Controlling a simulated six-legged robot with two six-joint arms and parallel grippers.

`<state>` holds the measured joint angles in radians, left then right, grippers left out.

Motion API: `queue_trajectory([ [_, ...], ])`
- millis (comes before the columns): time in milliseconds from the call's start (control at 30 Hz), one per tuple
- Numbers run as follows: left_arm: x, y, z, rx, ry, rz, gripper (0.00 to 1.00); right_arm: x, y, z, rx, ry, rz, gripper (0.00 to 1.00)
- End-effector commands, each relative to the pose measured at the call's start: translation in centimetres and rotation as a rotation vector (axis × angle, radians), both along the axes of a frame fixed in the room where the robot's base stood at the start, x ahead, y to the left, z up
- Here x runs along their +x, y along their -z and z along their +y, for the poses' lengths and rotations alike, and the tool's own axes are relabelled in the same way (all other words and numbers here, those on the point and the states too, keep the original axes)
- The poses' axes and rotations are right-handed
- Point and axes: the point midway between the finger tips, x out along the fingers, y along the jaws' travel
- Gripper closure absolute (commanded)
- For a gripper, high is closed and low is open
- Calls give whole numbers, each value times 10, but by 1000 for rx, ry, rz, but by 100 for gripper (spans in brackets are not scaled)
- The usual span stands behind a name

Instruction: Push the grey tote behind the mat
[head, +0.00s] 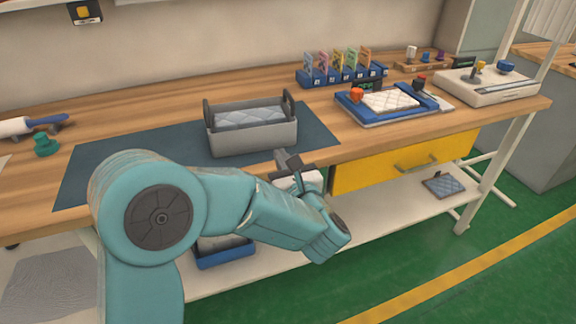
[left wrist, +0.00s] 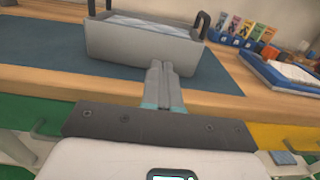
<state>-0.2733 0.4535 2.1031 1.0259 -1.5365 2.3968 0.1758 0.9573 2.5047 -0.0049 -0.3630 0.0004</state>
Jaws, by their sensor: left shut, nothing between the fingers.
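The grey tote (head: 252,138) stands upright on the dark blue-grey mat (head: 115,165), toward the mat's right part. It has two dark end handles and a quilted pale pad (head: 250,116) inside. My left gripper (head: 287,160) is shut and empty, just in front of the tote near its front right corner. In the left wrist view the closed fingers (left wrist: 160,72) point at the front wall of the tote (left wrist: 140,42). I cannot tell if the fingertips touch it. My right gripper is not in view.
A yellow drawer (head: 400,163) is under the bench's front edge. The wooden strip (head: 165,105) behind the mat is clear.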

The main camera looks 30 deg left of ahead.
Motion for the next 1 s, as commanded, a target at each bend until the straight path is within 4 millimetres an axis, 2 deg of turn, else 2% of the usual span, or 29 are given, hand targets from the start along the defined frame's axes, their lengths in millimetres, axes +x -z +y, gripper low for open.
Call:
queue_trajectory([
  [200,31,-1,36,1,-3,3,100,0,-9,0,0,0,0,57],
  [400,51,0,55,1,1,4,100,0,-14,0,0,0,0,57],
  [533,57,1,62,1,2,4,100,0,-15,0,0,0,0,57],
  [900,59,1,63,1,3,4,100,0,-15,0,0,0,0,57],
  [1000,62,4,67,1,1,2,100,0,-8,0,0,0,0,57],
])
